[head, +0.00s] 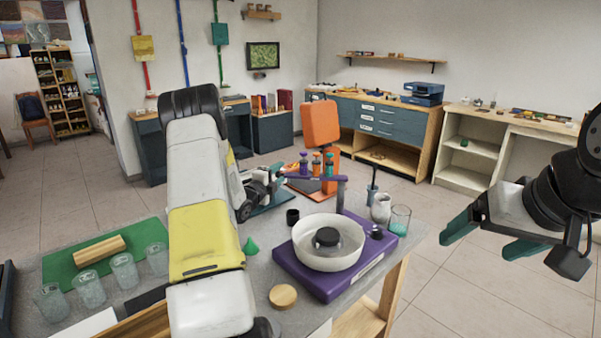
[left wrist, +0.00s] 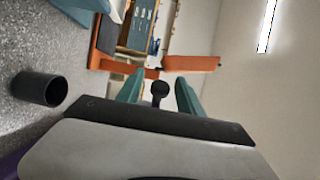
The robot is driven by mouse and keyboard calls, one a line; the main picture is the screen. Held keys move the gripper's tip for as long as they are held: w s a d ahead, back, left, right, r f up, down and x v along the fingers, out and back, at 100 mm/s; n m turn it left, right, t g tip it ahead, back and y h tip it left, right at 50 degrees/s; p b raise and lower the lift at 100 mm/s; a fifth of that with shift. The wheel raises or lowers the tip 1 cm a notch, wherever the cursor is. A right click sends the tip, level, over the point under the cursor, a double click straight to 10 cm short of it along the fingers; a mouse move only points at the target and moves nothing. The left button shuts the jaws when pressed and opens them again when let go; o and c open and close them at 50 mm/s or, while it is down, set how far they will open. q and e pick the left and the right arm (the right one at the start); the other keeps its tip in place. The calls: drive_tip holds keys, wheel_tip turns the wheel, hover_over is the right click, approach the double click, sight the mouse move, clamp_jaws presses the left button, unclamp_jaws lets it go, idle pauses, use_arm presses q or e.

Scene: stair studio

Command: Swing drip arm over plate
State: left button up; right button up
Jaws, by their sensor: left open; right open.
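My left gripper (head: 277,178) is open close to that end; contact cannot be told. In the left wrist view a dark round knob (left wrist: 159,88) on a stem shows between the teal fingers. My right gripper (head: 482,240) is open and empty, off the table's right side.
A black cup (head: 292,217) stands left of the dish, also seen in the left wrist view (left wrist: 40,88).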

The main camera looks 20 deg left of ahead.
use_arm(q)
drive_tip(key=shift+w+d, duration=0.15)
drive_tip(key=shift+w, duration=1.05)
clamp_jaws()
idle(0.6)
